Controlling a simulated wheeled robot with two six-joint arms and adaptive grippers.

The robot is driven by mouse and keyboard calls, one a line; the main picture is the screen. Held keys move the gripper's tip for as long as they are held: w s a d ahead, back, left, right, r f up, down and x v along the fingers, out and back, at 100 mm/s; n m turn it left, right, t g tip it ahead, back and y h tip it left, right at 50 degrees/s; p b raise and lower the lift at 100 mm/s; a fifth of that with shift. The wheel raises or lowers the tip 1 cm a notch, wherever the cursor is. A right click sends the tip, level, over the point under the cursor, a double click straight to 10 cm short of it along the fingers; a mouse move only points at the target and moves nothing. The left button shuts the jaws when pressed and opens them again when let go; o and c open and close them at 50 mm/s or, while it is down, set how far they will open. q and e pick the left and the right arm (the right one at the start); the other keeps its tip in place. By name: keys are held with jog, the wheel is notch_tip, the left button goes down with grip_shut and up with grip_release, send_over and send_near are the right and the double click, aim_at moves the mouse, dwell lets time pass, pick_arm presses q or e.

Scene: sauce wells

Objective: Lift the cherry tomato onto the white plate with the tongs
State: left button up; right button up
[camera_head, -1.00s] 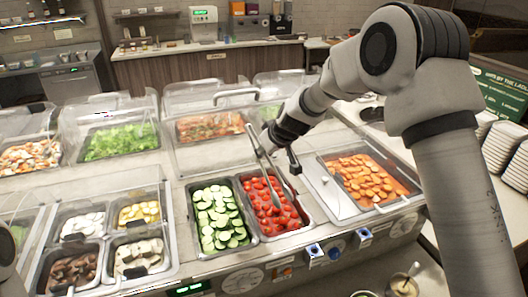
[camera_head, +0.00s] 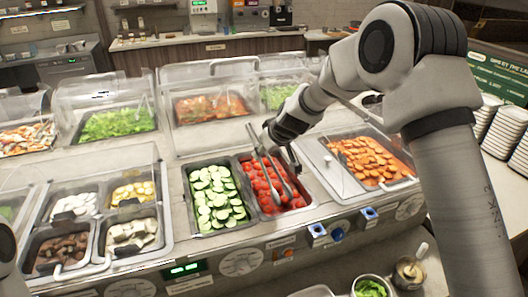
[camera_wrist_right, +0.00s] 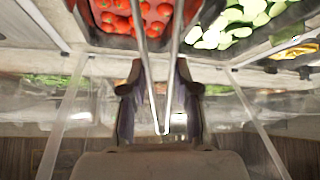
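Several red cherry tomatoes (camera_head: 264,190) lie in a steel pan at the front of the counter; they also show at the top of the wrist view (camera_wrist_right: 120,18). My right gripper (camera_head: 277,157) is above this pan, shut on metal tongs (camera_head: 268,170). In the wrist view the tongs (camera_wrist_right: 149,60) run between its fingers (camera_wrist_right: 160,100), their two arms spread slightly and pointing at the tomatoes. I cannot tell whether the tips touch a tomato. A white plate's rim (camera_head: 312,292) shows at the bottom edge, mostly cut off. My left gripper is out of view.
Cucumber slices (camera_head: 215,198) fill the pan to the left, carrot slices (camera_head: 372,160) the pan to the right. Clear guards (camera_head: 215,85) stand behind. A bowl of greens (camera_head: 370,288) and a small sauce jar (camera_head: 408,271) are in front. Plate stacks (camera_head: 503,130) stand at far right.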

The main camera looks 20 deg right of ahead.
jog(key=shift+r, duration=0.1)
jog(key=shift+c, duration=0.3)
grip_shut()
jog(key=shift+r, duration=0.1)
notch_tip(320, 180, up, 12)
jog(key=p, duration=0.9)
jog(key=shift+f, duration=0.25)
